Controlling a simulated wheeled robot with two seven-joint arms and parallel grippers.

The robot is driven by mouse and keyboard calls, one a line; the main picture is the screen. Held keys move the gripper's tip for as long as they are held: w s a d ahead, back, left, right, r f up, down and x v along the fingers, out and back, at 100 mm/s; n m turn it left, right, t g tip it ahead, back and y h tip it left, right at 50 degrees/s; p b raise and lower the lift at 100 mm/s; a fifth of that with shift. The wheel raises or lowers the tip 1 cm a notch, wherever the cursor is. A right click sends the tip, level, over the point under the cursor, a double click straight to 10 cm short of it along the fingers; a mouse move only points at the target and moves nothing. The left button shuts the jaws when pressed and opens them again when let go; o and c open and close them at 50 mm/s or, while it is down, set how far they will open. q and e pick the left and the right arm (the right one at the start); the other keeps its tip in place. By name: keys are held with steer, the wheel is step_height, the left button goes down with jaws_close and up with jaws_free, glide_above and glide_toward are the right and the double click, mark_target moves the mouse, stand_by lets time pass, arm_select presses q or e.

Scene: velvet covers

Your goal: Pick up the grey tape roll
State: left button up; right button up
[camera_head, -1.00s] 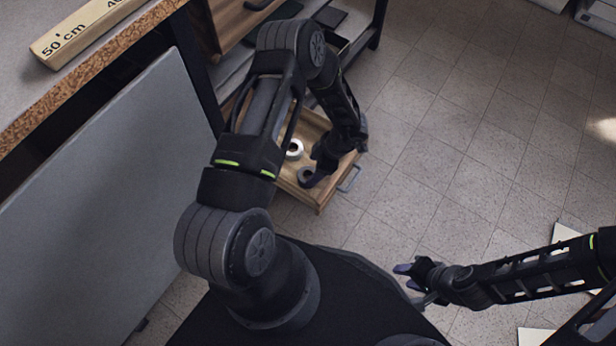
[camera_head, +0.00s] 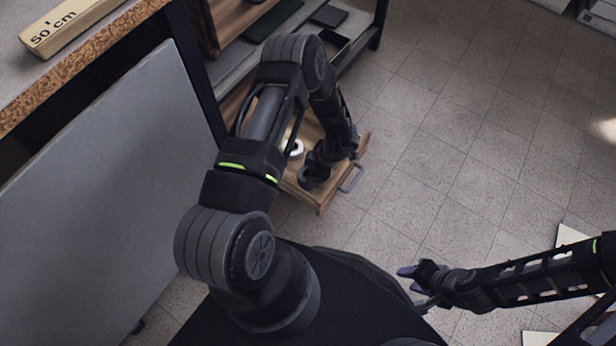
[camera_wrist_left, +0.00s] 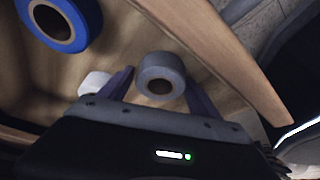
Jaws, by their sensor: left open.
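The grey tape roll (camera_wrist_left: 160,72) lies in the wooden drawer. In the left wrist view it sits between the two fingers of my left gripper (camera_wrist_left: 160,88), which is open around it. I see a small gap beside the fingers. In the head view my left gripper (camera_head: 314,178) is down in the drawer and hides the grey roll. My right gripper (camera_head: 418,284) hangs over the floor at the lower right, away from the drawer; its fingers are too small to judge.
The open wooden drawer (camera_head: 318,206) has a metal handle (camera_head: 352,177) on its front. A blue tape roll (camera_wrist_left: 58,22) and a white roll (camera_head: 296,148) are also in it. A workbench (camera_head: 60,75) stands at the left. The tiled floor on the right is mostly clear.

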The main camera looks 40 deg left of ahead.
stand_by(0.4)
arm_select(q)
steer(key=c, duration=1.1)
